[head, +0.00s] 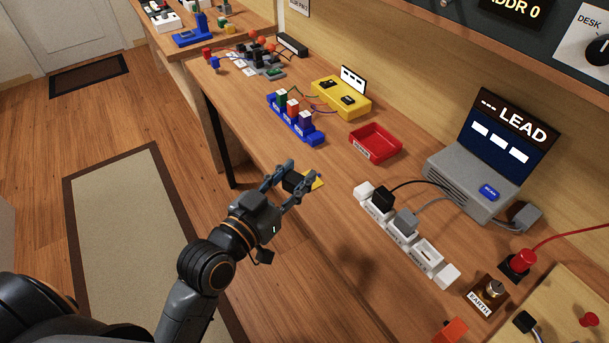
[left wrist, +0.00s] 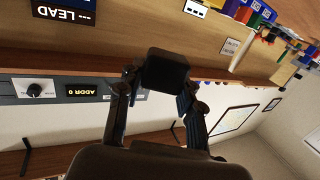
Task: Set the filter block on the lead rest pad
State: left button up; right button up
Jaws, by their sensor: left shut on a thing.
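My left gripper (head: 291,181) reaches in over the front edge of the desk, shut on a small black block, the filter block (head: 294,184). In the left wrist view the dark block (left wrist: 167,70) sits between the two fingertips. A yellow patch, apparently the rest pad (head: 317,182), shows just beyond the block, partly hidden by the block and a finger. I cannot tell whether the block touches it. My right gripper is not in view.
A white power strip (head: 428,256) with plugs lies right of the gripper. A red tray (head: 375,142), a blue rack (head: 296,125) and a yellow box (head: 341,97) stand farther back. The grey LEAD unit (head: 470,180) is at right. Bare desk lies in front of the strip.

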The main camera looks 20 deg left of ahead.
pick_arm(q)
jog(key=w+f, duration=0.3)
jog(key=w, duration=0.1)
jog(key=w+a+f, duration=0.1)
jog(key=w+f, duration=0.2)
jog(key=w, duration=0.1)
jog(key=w+f+b, duration=0.1)
jog(key=w+f, duration=0.2)
jog(key=w, duration=0.1)
jog(key=shift+w+a, duration=0.15)
jog(key=shift+w, duration=0.25)
jog(key=shift+w+f, duration=0.15)
jog(key=shift+f, duration=0.05)
jog(key=f, duration=0.3)
jog(key=shift+w+f+b, duration=0.1)
jog(key=shift+w+b, duration=0.1)
jog(key=shift+b, duration=0.2)
jog(key=shift+f, duration=0.1)
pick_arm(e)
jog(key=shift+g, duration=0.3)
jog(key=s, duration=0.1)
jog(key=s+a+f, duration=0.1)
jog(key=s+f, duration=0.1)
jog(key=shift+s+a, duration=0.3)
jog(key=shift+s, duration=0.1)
